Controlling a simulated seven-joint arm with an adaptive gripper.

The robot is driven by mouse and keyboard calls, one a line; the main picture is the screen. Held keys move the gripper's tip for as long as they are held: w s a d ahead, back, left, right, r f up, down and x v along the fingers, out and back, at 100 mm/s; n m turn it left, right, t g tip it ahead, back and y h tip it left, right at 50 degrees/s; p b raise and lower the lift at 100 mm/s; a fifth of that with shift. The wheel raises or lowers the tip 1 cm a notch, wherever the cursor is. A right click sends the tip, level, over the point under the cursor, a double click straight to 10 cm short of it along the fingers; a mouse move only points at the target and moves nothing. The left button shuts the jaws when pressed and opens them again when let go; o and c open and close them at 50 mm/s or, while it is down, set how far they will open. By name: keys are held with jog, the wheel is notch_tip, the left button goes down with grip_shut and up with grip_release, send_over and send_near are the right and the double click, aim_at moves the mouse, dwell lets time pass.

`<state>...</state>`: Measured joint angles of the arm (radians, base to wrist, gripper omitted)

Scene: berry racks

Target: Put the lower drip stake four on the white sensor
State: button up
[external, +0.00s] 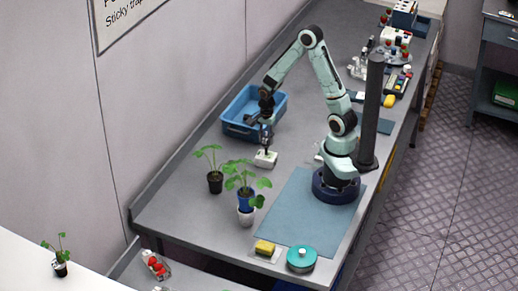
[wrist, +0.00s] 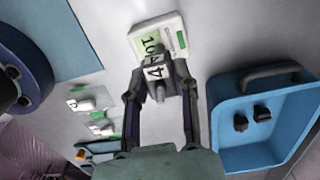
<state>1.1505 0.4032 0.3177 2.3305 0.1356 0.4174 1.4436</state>
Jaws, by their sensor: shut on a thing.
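My gripper (external: 266,136) is shut on the dark drip stake (wrist: 154,72) marked with a 4. In the wrist view the stake sits between the two fingertips (wrist: 159,83), its number label facing the camera. The white sensor (external: 265,159) is a small white box on the grey bench, under my gripper. In the wrist view it has a 10 and green marks on its face (wrist: 172,31), partly covered by the stake. I cannot tell whether the stake touches the sensor.
A blue tray (external: 233,130) stands beside the sensor, with two dark pieces (wrist: 240,123) in it. Potted plants (external: 215,181) stand at the near side. Small white labelled pieces (wrist: 83,104) lie on the bench. A dark post (external: 372,110) stands beside my base.

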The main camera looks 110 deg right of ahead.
aim_at(266, 138)
jog(key=o, duration=0.8)
notch_tip(266, 138, up, 12)
jog(key=w+a+r+n, duration=0.1)
jog(key=a+r+n, duration=0.2)
jog(key=a+n, duration=1)
jog(key=s+a+n, duration=0.2)
jog(key=a+n, duration=0.1)
jog(key=n, duration=0.2)
jog(key=s+a+n, duration=0.1)
jog(key=a+n, duration=0.3)
jog(key=n, duration=0.1)
jog(key=s+a+n, duration=0.2)
jog(key=a+n, duration=0.1)
jog(key=n, duration=0.2)
jog(key=shift+s+a+r+y, duration=0.15)
jog(key=shift+s+r+y, duration=0.05)
jog(key=shift+s+y, duration=0.2)
jog(key=shift+w, duration=0.1)
